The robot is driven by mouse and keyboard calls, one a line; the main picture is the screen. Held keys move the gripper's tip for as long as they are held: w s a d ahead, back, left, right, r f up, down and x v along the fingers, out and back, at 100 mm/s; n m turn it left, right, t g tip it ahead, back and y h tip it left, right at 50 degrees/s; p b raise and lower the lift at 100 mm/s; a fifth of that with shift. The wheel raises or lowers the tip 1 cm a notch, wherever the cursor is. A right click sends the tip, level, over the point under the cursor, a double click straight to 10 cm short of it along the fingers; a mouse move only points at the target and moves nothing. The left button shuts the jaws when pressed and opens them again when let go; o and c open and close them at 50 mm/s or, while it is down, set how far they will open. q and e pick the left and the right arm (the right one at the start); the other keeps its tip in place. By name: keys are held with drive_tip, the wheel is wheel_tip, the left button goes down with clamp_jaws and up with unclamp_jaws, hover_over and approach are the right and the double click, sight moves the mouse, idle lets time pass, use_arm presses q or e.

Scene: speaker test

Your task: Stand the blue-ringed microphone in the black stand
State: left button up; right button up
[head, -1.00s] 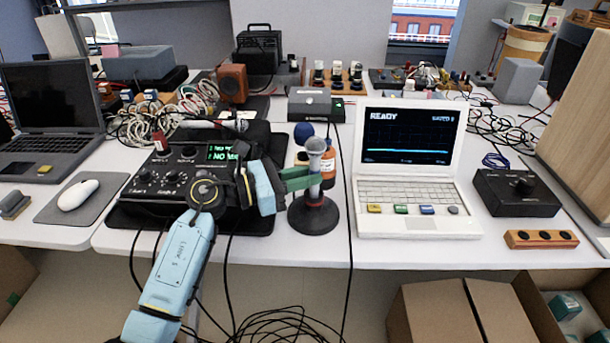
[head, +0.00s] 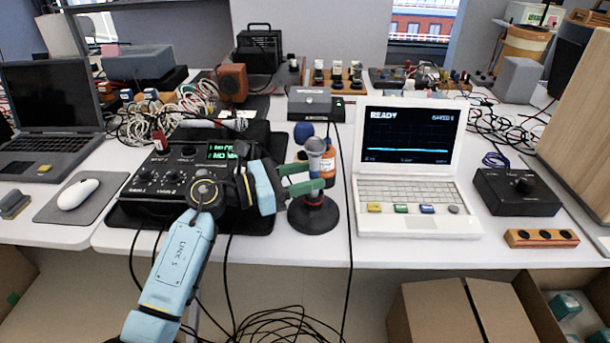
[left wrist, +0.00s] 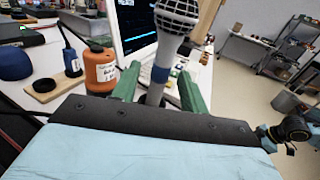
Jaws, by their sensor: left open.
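The blue-ringed microphone (head: 315,149) has a silver mesh head and grey body. It stands upright over the round black stand (head: 313,216), its lower end seemingly in the stand's holder. Its blue ring shows in the left wrist view, on the microphone (left wrist: 160,73). My left gripper (head: 309,178) comes from the left at the microphone's body. Its green fingers are open, one on each side of the body, with gaps visible in the left wrist view (left wrist: 158,90). The microphone's lowest part is partly hidden by the fingers and gripper. My right gripper is not in view.
An orange bottle (left wrist: 101,70) stands close behind the stand. A white laptop (head: 415,190) is just to the right. A black mixer (head: 170,182) lies under my left arm. A black cable (head: 348,215) runs over the table's front edge. A black box (head: 516,192) stands farther right.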

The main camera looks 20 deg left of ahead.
use_arm(q)
drive_tip(key=v, duration=1.3)
drive_tip(key=shift+a+p, duration=0.2)
drive_tip(key=shift+p, duration=0.25)
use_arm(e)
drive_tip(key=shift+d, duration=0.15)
use_arm(q)
drive_tip(key=shift+s, duration=0.2)
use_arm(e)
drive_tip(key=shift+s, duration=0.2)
